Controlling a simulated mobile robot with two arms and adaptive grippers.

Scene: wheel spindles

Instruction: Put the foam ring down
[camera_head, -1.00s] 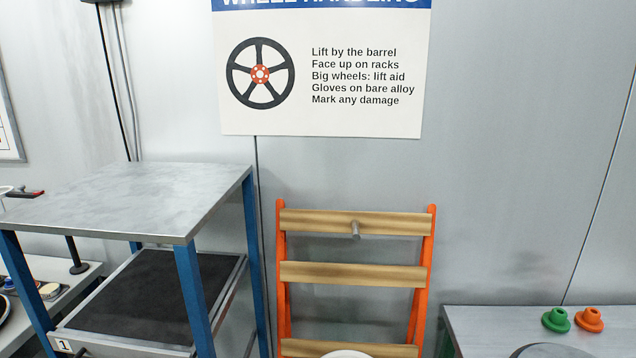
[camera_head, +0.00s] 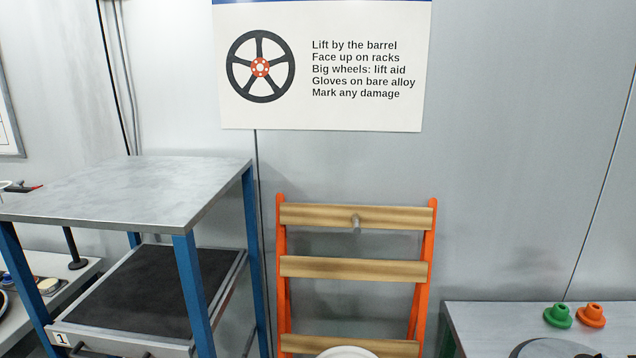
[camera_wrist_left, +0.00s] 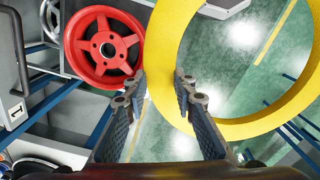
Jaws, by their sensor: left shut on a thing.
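The yellow foam ring (camera_wrist_left: 164,62) shows large at the top of the left wrist view, cut off by the frame's upper edge. My left gripper (camera_wrist_left: 157,80) is shut on the left side of its band, one finger inside the ring and one outside. Neither the ring nor either gripper is in the head view. My right gripper is not in view.
A red five-spoke wheel (camera_wrist_left: 104,46) is left of the ring in the left wrist view. The head view shows a bare-topped blue-legged stand (camera_head: 130,185), an orange rack (camera_head: 283,270) with wooden slats and a peg, and a grey bench (camera_head: 475,318) with green and orange pieces.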

